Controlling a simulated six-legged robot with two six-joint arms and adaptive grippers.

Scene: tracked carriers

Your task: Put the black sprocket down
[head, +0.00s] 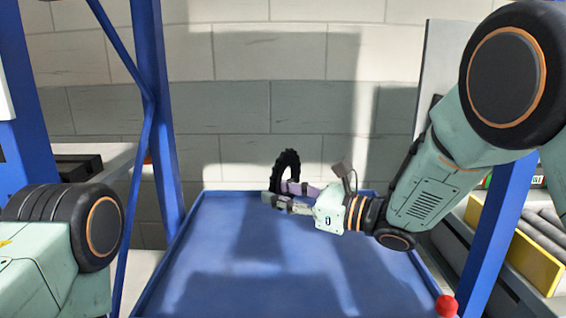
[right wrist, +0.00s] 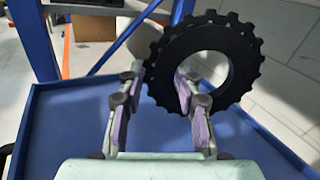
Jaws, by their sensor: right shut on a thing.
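The black sprocket (head: 289,160) is a toothed ring standing on edge near the back of the blue tray-like surface (head: 290,270). In the right wrist view the sprocket (right wrist: 240,75) shows its open centre and teeth. My right gripper (head: 276,192) is shut on the sprocket's lower rim, with purple-padded fingers on either side of it. The right gripper's fingers (right wrist: 165,90) also show in the right wrist view. Whether the sprocket touches the surface is hard to tell. My left arm shows at the lower left, but its gripper is out of view.
The blue surface has a raised rim and is otherwise bare. Blue posts (head: 158,120) stand on its left and right. A red ball (head: 446,306) sits at the front right corner. A yellow-edged shelf (head: 520,250) is at the right, and a pale wall stands behind.

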